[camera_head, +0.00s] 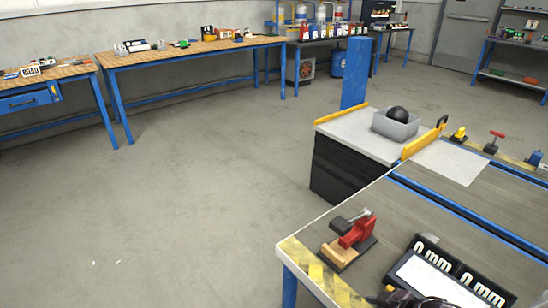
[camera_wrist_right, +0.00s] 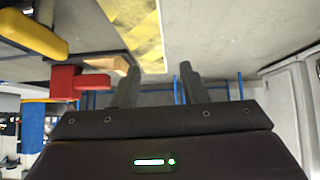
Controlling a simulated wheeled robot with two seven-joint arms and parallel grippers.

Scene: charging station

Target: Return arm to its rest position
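My right gripper (camera_wrist_right: 158,88) shows in the right wrist view with its two dark fingers apart and nothing between them. That view looks upside down, with the workbench's yellow striped edge (camera_wrist_right: 135,28) and a red clamp (camera_wrist_right: 78,82) beyond the fingers. A dark shape at the bottom edge of the head view may be part of my right arm, but I cannot tell. In the head view the red clamp (camera_head: 356,232) with a wooden block (camera_head: 338,253) sits on the workbench (camera_head: 395,215) at the right. My left gripper is in neither view.
A black panel with "0 mm" readouts (camera_head: 445,272) lies on the workbench near the clamp. Behind it a grey bin (camera_head: 395,127) holds a black ball (camera_head: 398,114). A blue post (camera_head: 355,75) stands beyond. Wooden tables (camera_head: 190,54) line the back wall. The middle floor is clear.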

